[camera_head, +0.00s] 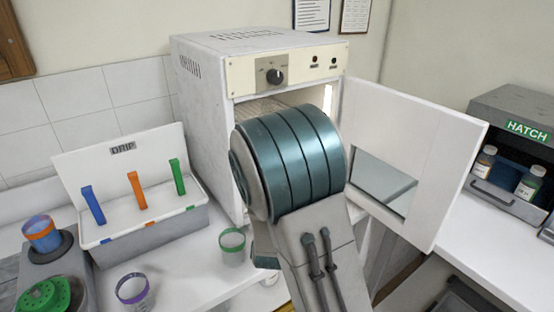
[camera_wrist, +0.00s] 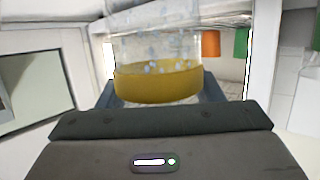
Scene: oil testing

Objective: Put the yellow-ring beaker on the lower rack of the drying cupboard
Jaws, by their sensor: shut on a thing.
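The yellow-ring beaker (camera_wrist: 158,82) is clear glass with a wide yellow band and shows in the wrist view, with drops on its glass. My gripper (camera_wrist: 160,95) is shut on it, with a finger on either side. In the head view my arm hides the gripper and the beaker. The drying cupboard (camera_head: 205,110) is a white box with its door (camera_head: 415,150) swung open to the right. A wire rack (camera_head: 265,106) shows in its opening above my arm. A rack edge (camera_wrist: 185,22) also crosses the top of the wrist view. The lower rack is hidden behind my arm in the head view.
A green-ring beaker (camera_head: 232,245) and a purple-ring beaker (camera_head: 133,290) stand on the counter. A drip stand (camera_head: 140,218) with coloured pegs is at left, near a beaker with an orange and blue band (camera_head: 41,232). A hatch box (camera_head: 510,120) with bottles is at right.

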